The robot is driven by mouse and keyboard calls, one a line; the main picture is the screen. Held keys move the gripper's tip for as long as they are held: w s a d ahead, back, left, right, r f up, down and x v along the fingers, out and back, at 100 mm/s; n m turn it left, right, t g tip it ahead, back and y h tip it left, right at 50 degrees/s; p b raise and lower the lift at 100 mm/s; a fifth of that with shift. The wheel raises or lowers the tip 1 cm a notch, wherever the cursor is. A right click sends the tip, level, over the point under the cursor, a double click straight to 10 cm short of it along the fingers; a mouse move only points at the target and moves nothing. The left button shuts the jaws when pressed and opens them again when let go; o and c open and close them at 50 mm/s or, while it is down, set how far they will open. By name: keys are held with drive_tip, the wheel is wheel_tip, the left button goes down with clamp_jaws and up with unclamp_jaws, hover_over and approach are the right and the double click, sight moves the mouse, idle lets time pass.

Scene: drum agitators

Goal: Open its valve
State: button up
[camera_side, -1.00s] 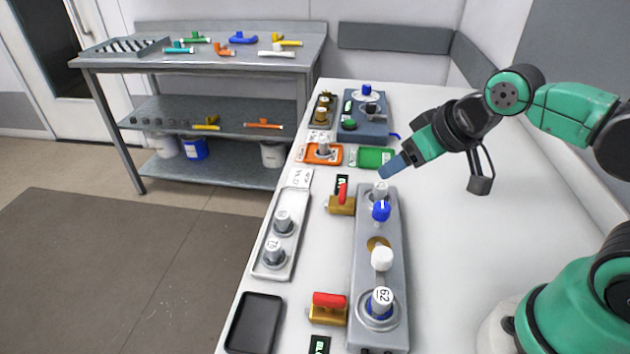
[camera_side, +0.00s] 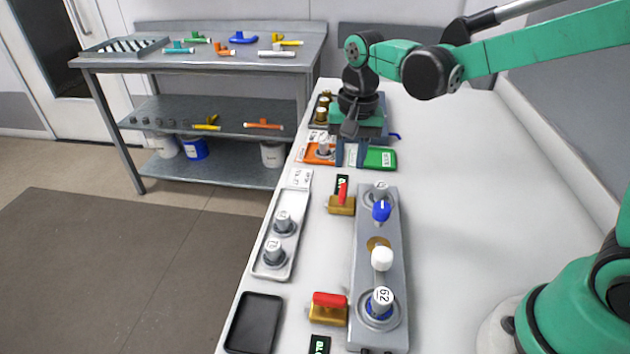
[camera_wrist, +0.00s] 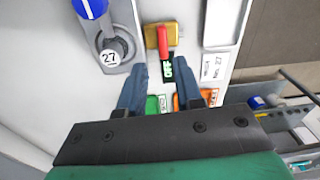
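My gripper (camera_side: 351,162) points down over the bench beside the green and orange trays. Its two blue-grey fingers are apart with nothing between them; the wrist view also shows the open gripper (camera_wrist: 159,66). The far valve (camera_side: 341,206) has a brass body and a red handle (camera_side: 343,192). In the wrist view this valve (camera_wrist: 153,37) lies just beyond the fingertips, its red handle (camera_wrist: 163,42) pointing lengthwise; the fingers appear apart from it. A nearer brass valve (camera_side: 327,314) has its red handle (camera_side: 330,299) lying crosswise. Both valves stand left of a long grey block (camera_side: 364,280).
The block carries a blue knob (camera_side: 381,211), a white knob (camera_side: 382,259) and numbered caps. A green tray (camera_side: 380,158), an orange tray (camera_side: 311,154), a white tray (camera_side: 262,258) with two caps and a black tray (camera_side: 253,322) lie nearby. The bench right of the block is clear.

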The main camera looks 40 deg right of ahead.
sight(343, 190)
drive_tip(key=shift+w+a+f+m+g, duration=0.1)
drive_tip(key=shift+w+f+m+g, duration=0.25)
drive_tip(key=shift+f, duration=0.35)
drive_tip(key=shift+w+f, duration=0.1)
drive_tip(key=shift+f, duration=2.7)
clamp_jaws()
